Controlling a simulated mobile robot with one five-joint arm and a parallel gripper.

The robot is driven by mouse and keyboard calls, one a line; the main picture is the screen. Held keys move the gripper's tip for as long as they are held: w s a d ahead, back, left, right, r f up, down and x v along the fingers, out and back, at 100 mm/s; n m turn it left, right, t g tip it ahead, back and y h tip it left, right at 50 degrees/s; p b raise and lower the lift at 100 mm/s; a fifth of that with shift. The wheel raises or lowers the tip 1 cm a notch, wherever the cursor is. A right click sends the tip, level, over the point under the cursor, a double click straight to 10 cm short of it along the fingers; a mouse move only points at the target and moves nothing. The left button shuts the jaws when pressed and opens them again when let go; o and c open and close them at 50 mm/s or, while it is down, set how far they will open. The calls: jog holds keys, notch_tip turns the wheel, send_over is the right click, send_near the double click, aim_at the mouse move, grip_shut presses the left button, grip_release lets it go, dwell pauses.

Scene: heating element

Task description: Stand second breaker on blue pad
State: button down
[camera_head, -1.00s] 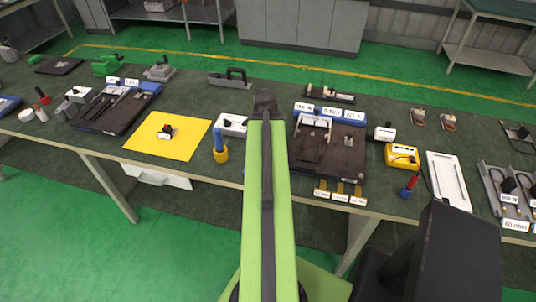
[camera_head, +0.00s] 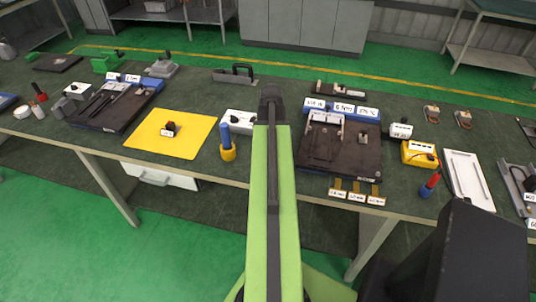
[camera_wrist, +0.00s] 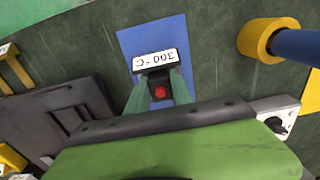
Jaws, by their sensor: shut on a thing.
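In the wrist view my gripper (camera_wrist: 159,84) has its two green fingers on either side of a small dark block with a red button, which I take to be the breaker (camera_wrist: 160,93). It is shut on this block. The blue pad (camera_wrist: 137,43) lies behind and below the block on the green worktop. I cannot tell whether the block touches the pad. In the head view my arm hides the gripper, block and pad. Another small dark block (camera_head: 171,129) sits on a yellow mat (camera_head: 145,139).
A yellow holder with a blue handle (camera_head: 228,152) stands close to the pad; it also shows in the wrist view (camera_wrist: 254,42). A white box with a black knob (camera_wrist: 278,121) is nearby. A dark fixture board (camera_head: 345,163) lies right of my arm. The worktop's front edge is close.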

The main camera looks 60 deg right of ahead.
notch_tip(320, 180, down, 3)
jog(key=shift+w+r+b, duration=0.1)
jog(key=shift+b, duration=0.6)
jog(key=shift+a+r, duration=0.15)
jog(key=shift+r, duration=0.05)
jog(key=shift+w+f, duration=0.1)
jog(key=c, duration=1.6)
grip_release()
jog(key=shift+f, duration=0.1)
jog(key=o, duration=0.5)
notch_tip(320, 180, up, 13)
jog(key=p, duration=1.2)
jog(key=shift+f+p, duration=0.15)
jog(key=shift+p, duration=0.2)
jog(key=shift+f, duration=0.1)
